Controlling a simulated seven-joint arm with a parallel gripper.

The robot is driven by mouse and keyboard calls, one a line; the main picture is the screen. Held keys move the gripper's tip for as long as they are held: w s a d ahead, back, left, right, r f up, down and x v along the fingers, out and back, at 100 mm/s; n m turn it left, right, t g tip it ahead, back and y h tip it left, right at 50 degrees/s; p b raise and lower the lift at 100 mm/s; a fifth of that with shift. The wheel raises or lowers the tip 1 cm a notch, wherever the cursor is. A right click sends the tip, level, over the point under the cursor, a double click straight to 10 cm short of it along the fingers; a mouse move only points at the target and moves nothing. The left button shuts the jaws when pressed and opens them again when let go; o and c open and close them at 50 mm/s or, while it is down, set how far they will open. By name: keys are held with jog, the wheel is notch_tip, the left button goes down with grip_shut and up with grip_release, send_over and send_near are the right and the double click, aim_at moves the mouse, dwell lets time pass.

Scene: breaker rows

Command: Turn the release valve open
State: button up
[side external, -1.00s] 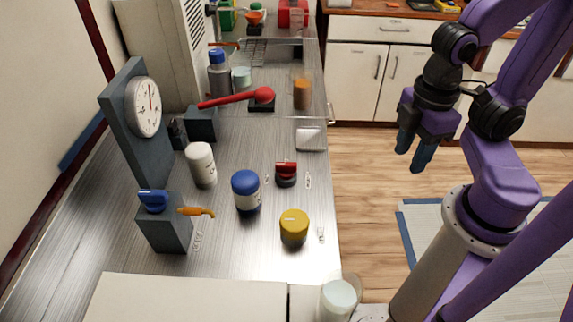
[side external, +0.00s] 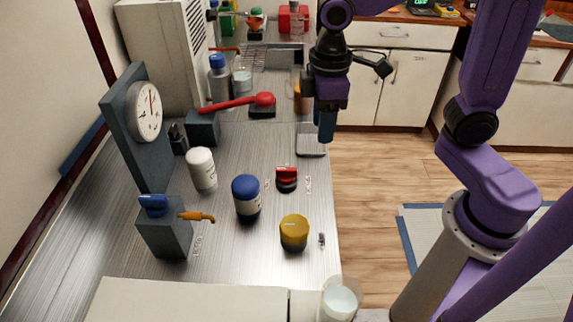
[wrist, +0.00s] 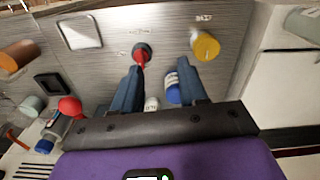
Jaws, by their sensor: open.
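The printed labels are too small to read, so I cannot tell which control is the release valve. A red knob on a black base (side external: 286,178) sits on the steel counter, and a round yellow knob (side external: 294,232) sits nearer the front edge. A grey box (side external: 168,240) carries a blue knob (side external: 152,204) and an orange lever (side external: 197,217). A long red lever (side external: 235,102) lies farther back. My gripper (side external: 326,138) is open and empty, above the counter's right edge. In the wrist view the red knob (wrist: 141,53) and yellow knob (wrist: 206,46) show beyond my fingers (wrist: 160,75).
A blue-capped jar (side external: 246,196) and a white bottle (side external: 201,170) stand upright among the controls. A gauge (side external: 146,112) is on a grey panel at left. A clear cup (side external: 340,298) stands at the front. A flat grey plate (side external: 311,140) lies near my gripper.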

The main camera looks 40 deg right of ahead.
jog(key=m, duration=0.1)
send_over(286, 169)
notch_tip(286, 169, down, 17)
jog(key=shift+d, duration=0.1)
dwell(0.6)
jog(key=shift+c, duration=0.3)
grip_shut()
